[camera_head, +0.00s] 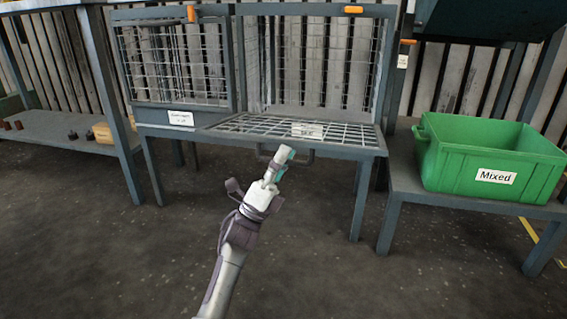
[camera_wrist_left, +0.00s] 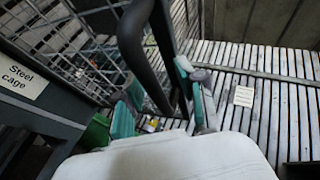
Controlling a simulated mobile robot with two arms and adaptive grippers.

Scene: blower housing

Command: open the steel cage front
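The steel cage front (camera_head: 262,126) is a wire mesh panel in a grey frame. In the head view it lies folded down flat, and the right bay of the cage above it stands open. It carries a white label (camera_head: 308,131). A dark bar handle (camera_head: 303,158) sits at its near edge and looms large in the left wrist view (camera_wrist_left: 135,45). My left gripper (camera_head: 285,157) is at this handle. In the wrist view its teal-padded fingers (camera_wrist_left: 160,100) stand apart, with the bar passing between them. Contact is unclear. My right gripper is out of view.
The left bay's mesh front (camera_head: 175,62) is upright and shut, with an orange latch (camera_head: 192,14) above. A green bin (camera_head: 490,160) marked Mixed stands on a bench at right. A low shelf (camera_head: 60,128) with small parts is at left. The floor in front is clear.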

